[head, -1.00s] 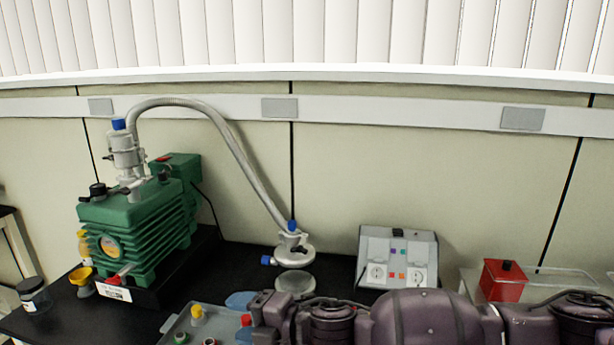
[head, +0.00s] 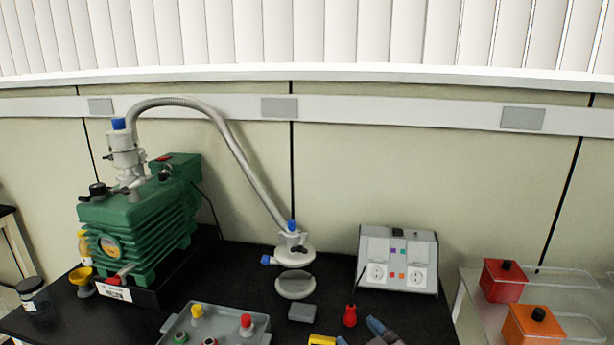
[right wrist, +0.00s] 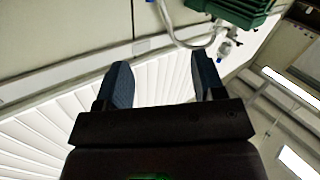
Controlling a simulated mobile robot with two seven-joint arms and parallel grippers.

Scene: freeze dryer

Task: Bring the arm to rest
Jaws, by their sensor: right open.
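My right gripper (head: 357,332) shows only at the bottom edge of the head view, where its blue-grey fingertips poke in above the dark bench. In the right wrist view my right gripper (right wrist: 165,80) is open, its two blue fingers well apart with nothing between them. It points toward the slatted blind and wall in that view. The rest of the right arm is below the head view. My left gripper is in neither view.
A green vacuum pump (head: 140,225) with a grey hose (head: 240,160) stands left. A grey tray (head: 262,325), a red-topped item (head: 350,316), a socket box (head: 397,262) and red (head: 502,281) and orange (head: 533,326) containers are on or beside the bench.

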